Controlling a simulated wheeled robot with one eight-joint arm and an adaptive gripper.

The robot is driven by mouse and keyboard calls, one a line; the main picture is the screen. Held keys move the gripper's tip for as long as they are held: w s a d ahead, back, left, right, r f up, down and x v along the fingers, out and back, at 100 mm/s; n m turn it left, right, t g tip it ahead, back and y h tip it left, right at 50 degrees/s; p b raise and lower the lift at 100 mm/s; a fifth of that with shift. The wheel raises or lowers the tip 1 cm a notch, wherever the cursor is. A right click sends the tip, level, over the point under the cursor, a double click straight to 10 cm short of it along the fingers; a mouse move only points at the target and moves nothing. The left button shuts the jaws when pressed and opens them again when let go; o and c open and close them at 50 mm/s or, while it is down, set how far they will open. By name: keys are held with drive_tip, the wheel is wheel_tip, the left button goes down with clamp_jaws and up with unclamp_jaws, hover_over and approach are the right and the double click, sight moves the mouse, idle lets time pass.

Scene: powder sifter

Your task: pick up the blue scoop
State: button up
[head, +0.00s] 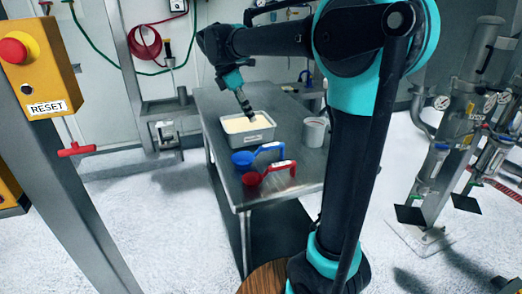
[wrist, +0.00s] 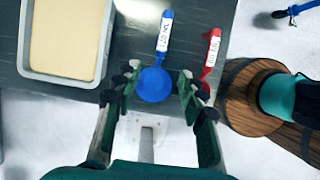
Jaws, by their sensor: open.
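The blue scoop (head: 257,154) lies on the metal table in front of the bin, its handle pointing right in the head view. In the wrist view the blue scoop (wrist: 157,84) shows its round bowl between my fingers, with its white-labelled handle reaching up. My gripper (wrist: 157,92) is open, one finger on each side of the bowl; contact cannot be made out. In the head view my gripper (head: 247,110) is seen small, over the bin area. The red scoop (head: 268,174) lies just in front of the blue one, and in the wrist view it (wrist: 209,55) is right of my right finger.
A grey bin of pale powder (head: 272,134) stands on the metal table (head: 235,195), behind the scoops. A white pot (head: 314,132) stands at the right. A yellow reset box (head: 40,65) is at the left. Some bare table lies in front of the scoops.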

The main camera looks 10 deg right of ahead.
approach(264, 146)
drive_tip(key=x, duration=0.5)
drive_tip(key=shift+w+d+f, duration=0.1)
drive_tip(key=shift+w+d, duration=0.05)
drive_tip(key=shift+d, duration=0.1)
drive_tip(key=shift+s+x, duration=0.2)
drive_tip(key=shift+x, duration=2.75)
drive_tip(key=shift+a+f, duration=0.1)
drive_tip(key=shift+a, duration=0.1)
clamp_jaws()
